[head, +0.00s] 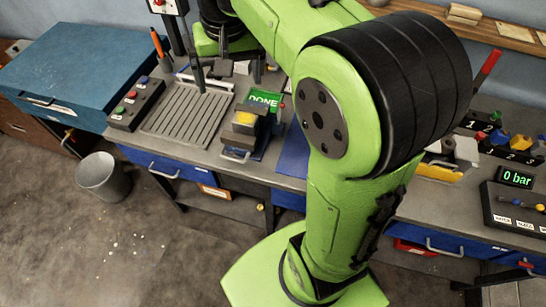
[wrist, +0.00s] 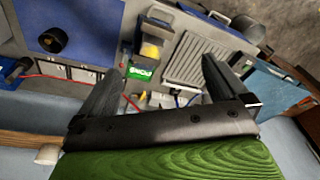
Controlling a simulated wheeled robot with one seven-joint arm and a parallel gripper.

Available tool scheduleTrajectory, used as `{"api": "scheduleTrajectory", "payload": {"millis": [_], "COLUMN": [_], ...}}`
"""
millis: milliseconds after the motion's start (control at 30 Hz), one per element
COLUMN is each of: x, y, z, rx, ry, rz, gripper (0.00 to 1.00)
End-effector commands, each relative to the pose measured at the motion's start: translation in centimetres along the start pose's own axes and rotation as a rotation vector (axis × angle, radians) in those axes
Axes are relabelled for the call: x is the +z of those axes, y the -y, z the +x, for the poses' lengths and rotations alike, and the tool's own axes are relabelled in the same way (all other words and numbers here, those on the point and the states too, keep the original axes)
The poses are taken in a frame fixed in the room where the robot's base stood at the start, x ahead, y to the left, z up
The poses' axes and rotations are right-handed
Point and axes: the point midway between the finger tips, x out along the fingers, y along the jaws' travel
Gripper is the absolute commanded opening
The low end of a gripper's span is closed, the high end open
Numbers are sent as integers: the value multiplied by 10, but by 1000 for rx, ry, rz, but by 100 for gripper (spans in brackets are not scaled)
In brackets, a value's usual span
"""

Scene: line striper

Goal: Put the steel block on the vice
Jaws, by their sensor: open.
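The vice (head: 250,133) stands near the front edge of the bench, dark, with a yellow piece (head: 244,119) at its top. In the wrist view the vice (wrist: 151,36) and the yellow piece (wrist: 150,51) show beyond my fingers. I cannot tell whether the yellow piece is part of the vice. My gripper (head: 228,80) is above the back of the bench, behind the vice. In the wrist view my gripper (wrist: 163,66) is open, with nothing between its fingers. I cannot clearly single out the steel block; small grey shapes near my fingers are hard to tell apart.
A slotted plate (head: 186,116) lies left of the vice, with a button box (head: 133,104) beside it. A green DONE sign (head: 264,101) stands behind the vice. A blue chest (head: 75,68) is at left. My arm hides the middle of the bench.

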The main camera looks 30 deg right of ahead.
Motion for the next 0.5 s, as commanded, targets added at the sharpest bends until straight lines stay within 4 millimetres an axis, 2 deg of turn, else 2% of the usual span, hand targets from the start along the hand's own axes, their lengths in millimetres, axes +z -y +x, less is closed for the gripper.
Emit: {"api": "scheduleTrajectory", "payload": {"millis": [33, 133, 200, 300, 400, 500], "x": [26, 76, 110, 148, 171, 180], "y": [-3, -12, -20, -29, -36, -38], "z": [-9, -14, -9, 3, 16, 22], "rx": [-2, -11, -20, -34, -45, -50], "ry": [-46, -133, -192, -263, -308, -326], "rz": [-38, -116, -168, -231, -271, -287], "gripper": [100, 100, 100, 100, 100, 100]}}
